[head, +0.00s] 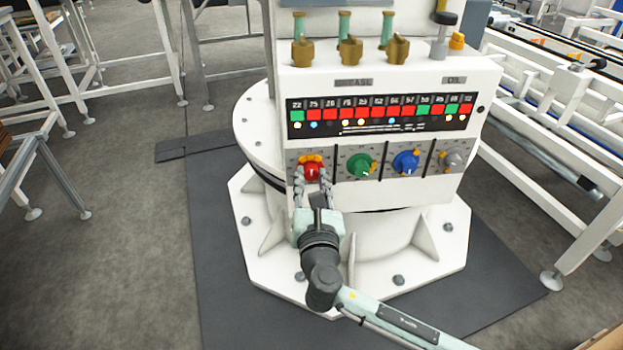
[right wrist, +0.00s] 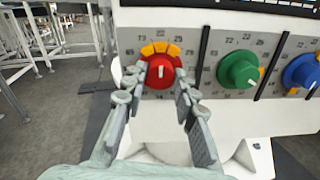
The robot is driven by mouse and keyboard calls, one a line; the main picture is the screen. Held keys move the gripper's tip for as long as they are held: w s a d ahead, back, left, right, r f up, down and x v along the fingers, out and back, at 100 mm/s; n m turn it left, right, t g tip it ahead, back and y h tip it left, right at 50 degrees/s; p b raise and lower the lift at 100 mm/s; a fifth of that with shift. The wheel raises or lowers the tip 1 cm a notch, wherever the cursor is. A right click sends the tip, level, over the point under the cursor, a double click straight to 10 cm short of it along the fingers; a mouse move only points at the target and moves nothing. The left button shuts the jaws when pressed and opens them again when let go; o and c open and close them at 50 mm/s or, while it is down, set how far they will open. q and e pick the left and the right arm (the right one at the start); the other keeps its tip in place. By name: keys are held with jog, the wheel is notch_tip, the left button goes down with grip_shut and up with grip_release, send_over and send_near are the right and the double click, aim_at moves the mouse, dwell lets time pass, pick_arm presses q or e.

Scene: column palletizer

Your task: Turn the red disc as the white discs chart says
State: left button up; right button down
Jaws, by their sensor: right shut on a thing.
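The red disc (head: 311,172) is a round knob at the left end of a row of knobs on the white machine's front. My left gripper is not in view.
Right of the red disc are a green knob (head: 360,166), a blue knob (head: 406,162) and a grey knob (head: 452,160), parted by dark vertical bars. Brass-coloured fittings (head: 350,50) stand above the panel. White conveyor frames (head: 560,130) are at the right.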

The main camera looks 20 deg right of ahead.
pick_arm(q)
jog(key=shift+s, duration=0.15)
pick_arm(e)
jog(key=shift+m, duration=0.3)
jog(key=shift+m, duration=0.5)
jog(key=m, duration=0.2)
jog(key=shift+m, duration=0.3)
jog(key=shift+m+b, duration=0.45)
jog(key=shift+m, duration=0.45)
jog(key=shift+m+b, duration=0.35)
jog(key=shift+m, duration=0.85)
pick_arm(q)
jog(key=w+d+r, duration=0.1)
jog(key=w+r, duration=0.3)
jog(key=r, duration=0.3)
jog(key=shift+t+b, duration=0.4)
jog(key=shift+b, duration=0.05)
pick_arm(e)
jog(key=shift+r+m, duration=0.1)
jog(key=shift+m, duration=1.5)
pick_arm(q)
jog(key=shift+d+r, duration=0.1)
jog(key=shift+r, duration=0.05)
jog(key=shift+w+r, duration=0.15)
